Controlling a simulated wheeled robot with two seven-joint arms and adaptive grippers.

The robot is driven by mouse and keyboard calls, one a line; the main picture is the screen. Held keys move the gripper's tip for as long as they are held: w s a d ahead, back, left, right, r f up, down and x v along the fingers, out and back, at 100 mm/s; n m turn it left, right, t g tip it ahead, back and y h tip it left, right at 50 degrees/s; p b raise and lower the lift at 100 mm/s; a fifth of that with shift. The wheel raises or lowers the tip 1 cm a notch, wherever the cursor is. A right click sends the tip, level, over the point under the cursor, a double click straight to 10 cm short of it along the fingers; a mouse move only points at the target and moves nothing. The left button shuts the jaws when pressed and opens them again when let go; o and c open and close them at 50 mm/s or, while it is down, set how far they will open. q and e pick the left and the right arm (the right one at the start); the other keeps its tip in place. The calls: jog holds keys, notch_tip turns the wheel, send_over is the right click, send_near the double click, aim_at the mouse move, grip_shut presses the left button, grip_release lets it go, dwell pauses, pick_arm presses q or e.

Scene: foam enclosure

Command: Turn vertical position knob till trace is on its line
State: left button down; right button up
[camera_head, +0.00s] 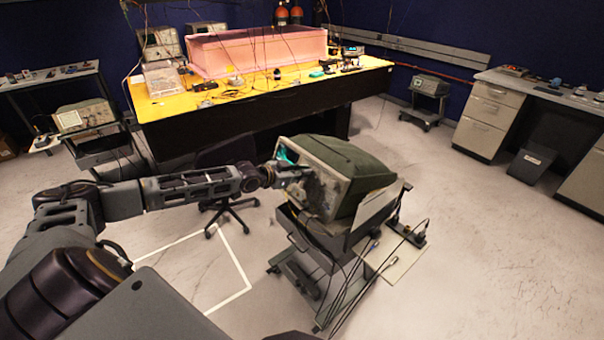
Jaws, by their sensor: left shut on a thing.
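The oscilloscope (352,163) has a green-grey case and sits on a cart, its front panel turned toward the left. Its screen (287,153) glows teal at the panel's upper left; the trace and its line are too small to make out. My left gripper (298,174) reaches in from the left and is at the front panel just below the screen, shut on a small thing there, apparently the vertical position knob. The fingers hide the knob, so I cannot see how it is turned. My right gripper is out of view.
The cart (335,240) under the oscilloscope has cables hanging down and a power strip (408,233) at its right. A dark chair (230,205) stands behind my left arm. A yellow-topped bench (240,88) stands at the back.

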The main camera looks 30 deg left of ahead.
pick_arm(q)
jog(key=shift+m, duration=0.4)
jog(key=shift+b, duration=0.3)
jog(key=shift+r+m, duration=0.15)
jog(key=shift+m, duration=0.55)
jog(key=shift+r+m+p, duration=0.1)
jog(key=shift+m+p, duration=0.65)
jog(key=shift+m, duration=0.15)
jog(key=shift+m+p, duration=0.8)
jog(key=shift+m, duration=0.1)
jog(key=shift+f, duration=0.2)
jog(key=c, duration=1.5)
grip_release()
